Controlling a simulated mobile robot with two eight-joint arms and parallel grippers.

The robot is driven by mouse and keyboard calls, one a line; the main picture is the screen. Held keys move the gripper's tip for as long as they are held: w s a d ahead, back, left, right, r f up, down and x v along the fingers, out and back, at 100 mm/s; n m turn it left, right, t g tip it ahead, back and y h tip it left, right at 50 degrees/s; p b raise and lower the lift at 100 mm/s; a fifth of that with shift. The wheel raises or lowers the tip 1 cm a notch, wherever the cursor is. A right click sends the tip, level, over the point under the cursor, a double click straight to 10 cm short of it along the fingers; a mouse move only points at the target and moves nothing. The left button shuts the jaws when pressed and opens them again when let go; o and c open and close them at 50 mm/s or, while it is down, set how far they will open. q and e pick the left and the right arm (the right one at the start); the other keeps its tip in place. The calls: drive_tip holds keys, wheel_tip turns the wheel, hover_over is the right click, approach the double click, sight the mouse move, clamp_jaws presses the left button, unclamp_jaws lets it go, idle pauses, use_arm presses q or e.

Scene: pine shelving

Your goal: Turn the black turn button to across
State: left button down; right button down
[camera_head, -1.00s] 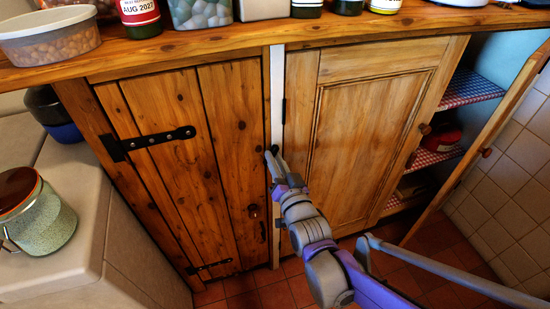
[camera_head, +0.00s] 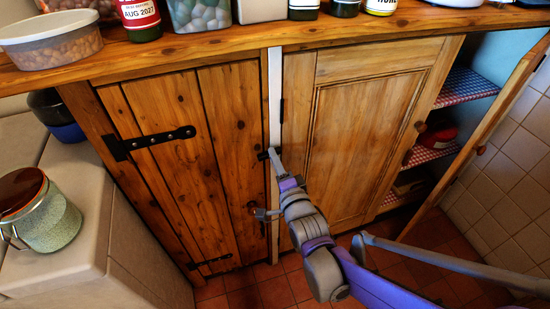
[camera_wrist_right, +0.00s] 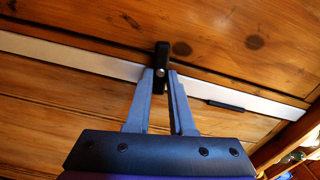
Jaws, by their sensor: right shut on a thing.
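The black turn button (camera_head: 263,155) sits on the white upright strip (camera_head: 275,90) between the two cupboard doors. In the head view its dark end juts left over the edge of the plank door (camera_head: 178,150). In the right wrist view the button (camera_wrist_right: 162,58) crosses the white strip, with a round pivot showing on it and its upper end over the dark wood. My right gripper (camera_head: 271,152) is at the button. In the wrist view its two fingertips (camera_wrist_right: 161,74) stand on either side of the button's lower part. My left gripper is out of view.
The panelled door (camera_head: 350,140) is right of the strip. Farther right, an open door (camera_head: 490,130) stands beside shelves with checked liners (camera_head: 468,88). Jars and tubs line the worktop (camera_head: 230,40) above. A glass jar (camera_head: 40,215) stands on the left ledge.

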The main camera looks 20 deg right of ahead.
drive_tip(key=shift+f+m, duration=0.1)
drive_tip(key=shift+m, duration=1)
drive_tip(key=c, duration=0.8)
unclamp_jaws()
drive_tip(key=s+p, duration=0.1)
drive_tip(key=s, duration=0.9)
drive_tip(key=shift+s+d+p, duration=0.15)
drive_tip(key=shift+s+p, duration=0.15)
drive_tip(key=shift+s, duration=0.1)
